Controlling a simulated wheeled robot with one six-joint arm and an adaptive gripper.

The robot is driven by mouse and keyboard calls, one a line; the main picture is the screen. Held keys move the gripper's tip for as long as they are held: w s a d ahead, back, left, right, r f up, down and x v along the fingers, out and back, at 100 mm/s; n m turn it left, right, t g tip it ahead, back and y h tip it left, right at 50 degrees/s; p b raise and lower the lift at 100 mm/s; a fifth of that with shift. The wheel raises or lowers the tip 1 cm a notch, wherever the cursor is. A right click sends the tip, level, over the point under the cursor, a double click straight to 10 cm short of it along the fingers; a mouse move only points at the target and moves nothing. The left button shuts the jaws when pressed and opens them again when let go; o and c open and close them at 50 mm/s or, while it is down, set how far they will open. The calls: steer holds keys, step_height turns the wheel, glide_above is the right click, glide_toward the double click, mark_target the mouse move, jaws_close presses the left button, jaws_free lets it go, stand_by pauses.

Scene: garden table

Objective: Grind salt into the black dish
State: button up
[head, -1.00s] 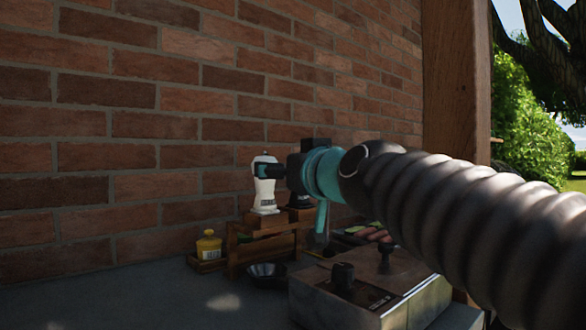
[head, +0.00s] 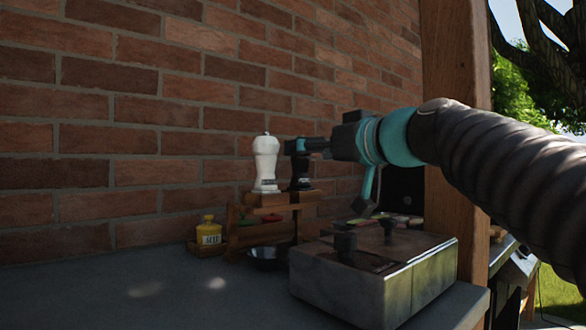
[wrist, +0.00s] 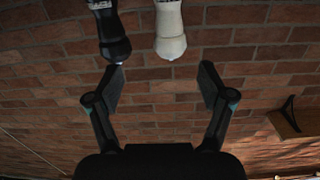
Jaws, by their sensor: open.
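A white mill (head: 265,165) stands upright on the top step of a wooden stand (head: 240,238). A black mill (head: 300,180) stands just right of it. Both show upside down at the top of the wrist view, the white mill (wrist: 170,32) right of the black one (wrist: 114,38). Their labels are too small to read. The black dish (head: 268,258) sits on the counter in front of the stand, partly hidden by the grey box. My gripper (head: 292,146) is open and empty, overlapping the black mill's top in the head view. In the wrist view my gripper's fingers (wrist: 162,70) are spread wide.
A grey box with black knobs (head: 372,278) stands right of the dish. A yellow jar (head: 208,232) is left of the stand. The brick wall (head: 120,120) rises close behind. A wooden post (head: 456,150) stands at right. The counter's front left is clear.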

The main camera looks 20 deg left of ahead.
mark_target(275, 146)
steer(key=w+a+p, duration=0.1)
steer(key=a, duration=0.2)
steer(key=w+a+n+g+y+p, duration=0.1)
steer(key=w+a, duration=0.1)
steer(key=a, duration=0.2)
steer(key=w+a+r+n+g+p, duration=0.1)
steer(key=a, duration=0.3)
steer(key=shift+w+a+y, duration=0.2)
steer(key=shift+w+y, duration=0.05)
steer(key=shift+y, duration=0.05)
steer(key=c, duration=1.2)
